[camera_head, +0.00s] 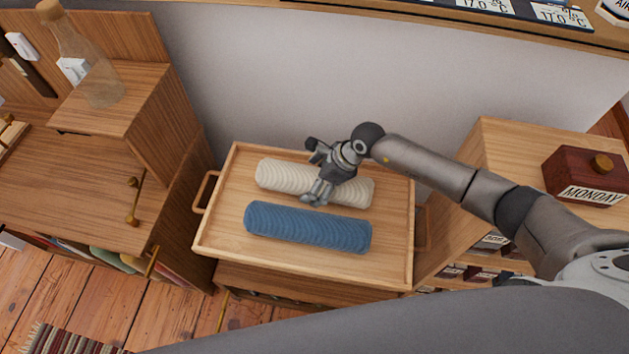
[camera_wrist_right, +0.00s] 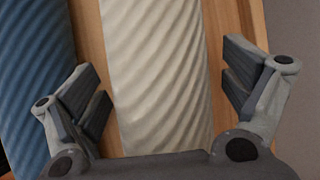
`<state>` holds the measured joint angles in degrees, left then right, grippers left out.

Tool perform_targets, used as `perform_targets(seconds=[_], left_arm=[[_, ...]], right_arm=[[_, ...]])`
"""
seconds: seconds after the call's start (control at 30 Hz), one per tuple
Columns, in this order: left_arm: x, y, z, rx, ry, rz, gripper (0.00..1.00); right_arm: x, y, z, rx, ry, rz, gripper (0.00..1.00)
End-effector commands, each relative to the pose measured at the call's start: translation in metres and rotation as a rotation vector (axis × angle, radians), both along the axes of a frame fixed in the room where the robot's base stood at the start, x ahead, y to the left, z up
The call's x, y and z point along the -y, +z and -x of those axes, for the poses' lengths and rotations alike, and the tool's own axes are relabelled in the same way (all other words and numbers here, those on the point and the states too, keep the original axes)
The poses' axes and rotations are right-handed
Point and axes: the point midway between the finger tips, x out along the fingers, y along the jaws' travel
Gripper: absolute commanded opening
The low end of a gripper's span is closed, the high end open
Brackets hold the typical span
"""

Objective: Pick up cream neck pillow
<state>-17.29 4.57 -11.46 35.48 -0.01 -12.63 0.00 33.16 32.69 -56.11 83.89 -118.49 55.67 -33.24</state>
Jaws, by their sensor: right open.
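The cream neck pillow (camera_head: 285,177) is a ribbed roll lying at the back of a wooden tray (camera_head: 220,236). My right gripper (camera_head: 318,193) is over its middle and hides part of it. In the right wrist view the cream pillow (camera_wrist_right: 155,75) runs between the two open fingers of the gripper (camera_wrist_right: 168,100), with a gap on each side. I cannot tell how high the fingertips are above the tray floor. My left gripper is not in view.
A blue ribbed roll (camera_head: 307,227) lies in front of the cream one in the tray; it also shows in the right wrist view (camera_wrist_right: 35,80). A wooden cabinet with a glass bottle (camera_head: 85,60) stands left. A dark red box (camera_head: 585,175) stands on the right cabinet. A wall is behind.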

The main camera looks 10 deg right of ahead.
Motion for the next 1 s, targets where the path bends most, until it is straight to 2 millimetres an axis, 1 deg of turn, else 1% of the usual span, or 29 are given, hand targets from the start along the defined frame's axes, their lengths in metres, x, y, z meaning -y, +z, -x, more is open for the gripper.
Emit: perform_targets(seconds=[0.2,0.23,0.6,0.87,1.0], left_arm=[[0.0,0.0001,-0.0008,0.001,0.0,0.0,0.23],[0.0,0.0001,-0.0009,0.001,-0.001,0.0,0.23],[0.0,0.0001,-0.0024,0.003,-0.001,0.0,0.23],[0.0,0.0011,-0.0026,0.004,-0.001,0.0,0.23],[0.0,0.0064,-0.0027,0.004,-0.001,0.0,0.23]], right_arm=[[-0.0001,-0.0012,-0.0001,0.0,0.0,0.001,0.95],[-0.0002,-0.0012,-0.0001,0.0,0.0,0.001,0.93],[-0.0001,-0.0009,0.0001,0.0,-0.001,0.0,0.45],[-0.0004,0.0012,-0.0006,0.001,0.0,-0.001,0.45],[-0.0005,0.0078,-0.0007,0.002,0.0,-0.002,0.45]])
